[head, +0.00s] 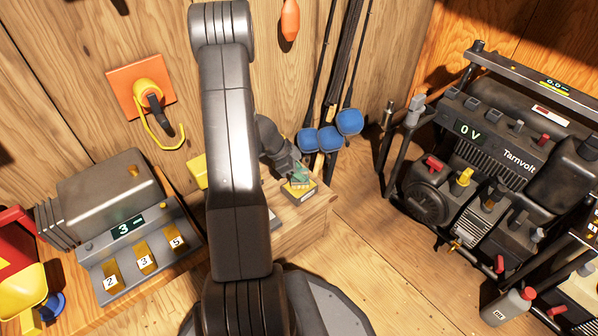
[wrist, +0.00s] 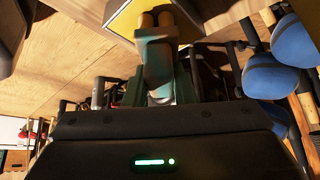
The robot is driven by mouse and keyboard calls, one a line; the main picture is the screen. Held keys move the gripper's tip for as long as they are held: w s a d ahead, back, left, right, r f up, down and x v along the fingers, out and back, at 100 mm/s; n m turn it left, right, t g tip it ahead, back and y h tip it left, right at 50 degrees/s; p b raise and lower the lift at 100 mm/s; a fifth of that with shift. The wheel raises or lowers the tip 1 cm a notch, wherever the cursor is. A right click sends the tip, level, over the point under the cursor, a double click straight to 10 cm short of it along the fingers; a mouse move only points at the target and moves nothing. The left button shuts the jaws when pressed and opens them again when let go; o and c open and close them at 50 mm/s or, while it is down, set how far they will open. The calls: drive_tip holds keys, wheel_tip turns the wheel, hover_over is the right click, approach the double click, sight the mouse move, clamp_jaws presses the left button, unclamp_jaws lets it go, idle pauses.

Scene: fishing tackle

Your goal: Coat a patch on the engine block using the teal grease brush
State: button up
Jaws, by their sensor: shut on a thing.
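My gripper (head: 293,168) is beyond my arm in the head view, over the corner of a wooden bench. It is shut on the teal grease brush (wrist: 157,64), of which only a small teal part shows in the head view (head: 300,174). A dark machine marked Tarnvolt (head: 478,150) stands at right. I cannot tell for sure which thing is the engine block.
A grey unit with numbered tabs (head: 118,238) stands at left on the bench. A yellow scoop (head: 22,290) is at far left. Blue-ended rods (head: 328,138) lean on the wall behind the box. A bottle (head: 507,307) stands at lower right. Wooden floor between bench and machine is clear.

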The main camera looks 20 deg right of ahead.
drive_tip(key=shift+f, duration=0.1)
drive_tip(key=shift+r+p, duration=0.65)
drive_tip(key=shift+r, duration=2.95)
drive_tip(key=w+a+r+n+t+y, duration=0.1)
drive_tip(key=w+a+r+n+t, duration=0.1)
drive_tip(key=a+n, duration=0.4)
drive_tip(key=w+a+r+n+t+y, duration=0.1)
drive_tip(key=w+a+r+n+t, duration=0.2)
drive_tip(key=a, duration=0.6)
drive_tip(key=w+a+r+n+t+y, duration=0.2)
drive_tip(key=w+a+r+n, duration=0.3)
drive_tip(key=a+r+n, duration=0.3)
drive_tip(key=shift+w+a+r+n+t, duration=0.3)
drive_tip(key=shift+w+n+t, duration=0.1)
drive_tip(key=shift+t, duration=0.1)
drive_tip(key=shift+s, duration=0.15)
